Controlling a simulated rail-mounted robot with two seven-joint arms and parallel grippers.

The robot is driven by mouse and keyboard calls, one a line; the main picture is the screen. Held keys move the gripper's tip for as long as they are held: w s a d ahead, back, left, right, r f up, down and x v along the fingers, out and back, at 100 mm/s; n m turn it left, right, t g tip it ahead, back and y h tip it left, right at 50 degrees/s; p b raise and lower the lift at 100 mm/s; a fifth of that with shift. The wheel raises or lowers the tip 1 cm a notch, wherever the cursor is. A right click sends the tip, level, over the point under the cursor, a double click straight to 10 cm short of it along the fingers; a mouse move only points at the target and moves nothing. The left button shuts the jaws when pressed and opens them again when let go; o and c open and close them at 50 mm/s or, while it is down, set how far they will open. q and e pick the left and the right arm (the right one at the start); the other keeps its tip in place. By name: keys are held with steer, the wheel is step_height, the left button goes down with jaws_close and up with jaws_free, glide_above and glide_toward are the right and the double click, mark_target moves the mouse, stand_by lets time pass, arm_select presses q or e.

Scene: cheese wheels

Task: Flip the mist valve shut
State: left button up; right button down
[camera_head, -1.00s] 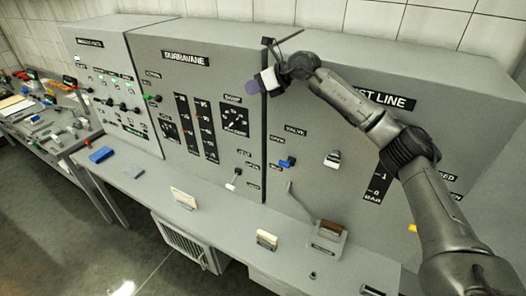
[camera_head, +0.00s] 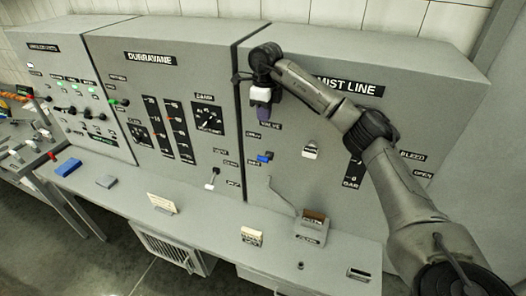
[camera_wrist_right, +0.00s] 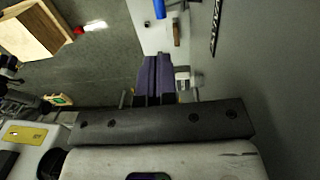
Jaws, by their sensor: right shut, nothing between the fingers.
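The mist valve's blue handle (camera_head: 265,157) sticks out from the MIST LINE panel (camera_head: 400,90), below the VALVE label. It sits beside the lower of two small labels, which is too small to read surely. My right gripper (camera_head: 264,112) points down in front of the panel, above the blue handle and apart from it. Its purple fingers (camera_wrist_right: 153,78) are shut and empty in the right wrist view. A blue piece shows at that view's top edge; I cannot tell whether it is the handle. My left gripper is not in view.
A white-tipped lever (camera_head: 310,152) sits right of the blue handle. Below, a box with a brown top (camera_head: 312,222) and a thin bent rod stands on the ledge, near a small cream card (camera_head: 252,236). The DURRAVANE panel (camera_head: 110,75) is to the left.

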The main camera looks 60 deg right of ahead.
stand_by(0.4)
steer(key=p, duration=0.3)
glide_toward(265, 158)
steer(key=f, duration=0.5)
steer(key=w+f, duration=0.1)
steer(key=f, duration=0.1)
steer(key=shift+a+f, duration=0.15)
steer(key=shift+f, duration=0.15)
